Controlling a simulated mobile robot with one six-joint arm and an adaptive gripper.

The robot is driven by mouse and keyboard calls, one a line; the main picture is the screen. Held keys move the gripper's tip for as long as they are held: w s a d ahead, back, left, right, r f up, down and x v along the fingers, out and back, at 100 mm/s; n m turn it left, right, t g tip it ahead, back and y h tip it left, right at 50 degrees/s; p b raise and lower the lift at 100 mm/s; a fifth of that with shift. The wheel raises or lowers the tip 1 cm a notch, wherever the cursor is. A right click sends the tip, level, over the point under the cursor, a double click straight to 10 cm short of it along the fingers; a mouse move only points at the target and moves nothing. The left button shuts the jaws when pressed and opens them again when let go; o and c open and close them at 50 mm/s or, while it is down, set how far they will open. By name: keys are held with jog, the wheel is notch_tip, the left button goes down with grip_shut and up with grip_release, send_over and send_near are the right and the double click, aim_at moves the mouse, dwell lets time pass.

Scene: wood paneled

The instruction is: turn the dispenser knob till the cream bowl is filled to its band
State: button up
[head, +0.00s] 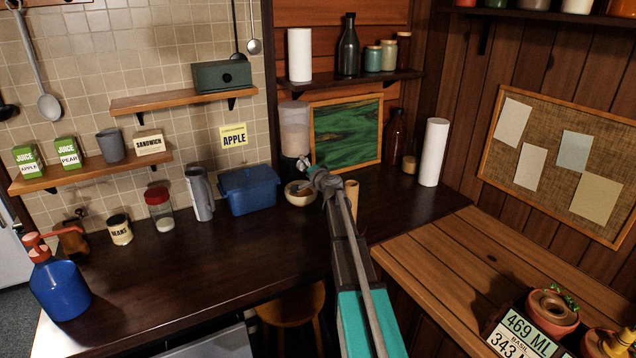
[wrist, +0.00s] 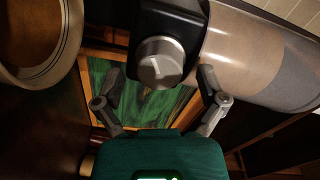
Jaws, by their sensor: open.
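The dispenser (head: 295,125) stands at the back of the dark counter, with a clear container of pale beige contents, which also shows in the wrist view (wrist: 262,58). Its round silver knob (wrist: 161,62) sits on a black block.
A blue box (head: 249,190) stands left of the bowl. A green picture (head: 346,132) leans behind, and a brown cylinder (head: 351,190) is just right of my gripper. A paper roll (head: 433,152) stands farther right. The front counter is mostly clear.

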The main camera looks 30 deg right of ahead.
jog(key=n, duration=0.3)
jog(key=shift+a+n, duration=0.1)
jog(key=shift+n, duration=0.3)
jog(key=n, duration=0.4)
jog(key=shift+h, duration=0.3)
jog(key=n, duration=0.4)
jog(key=shift+a+b, duration=0.1)
jog(key=shift+b, duration=0.2)
jog(key=shift+n+t, duration=0.3)
jog(key=shift+n, duration=1.9)
jog(key=s, duration=1.4)
jog(key=shift+a, duration=0.25)
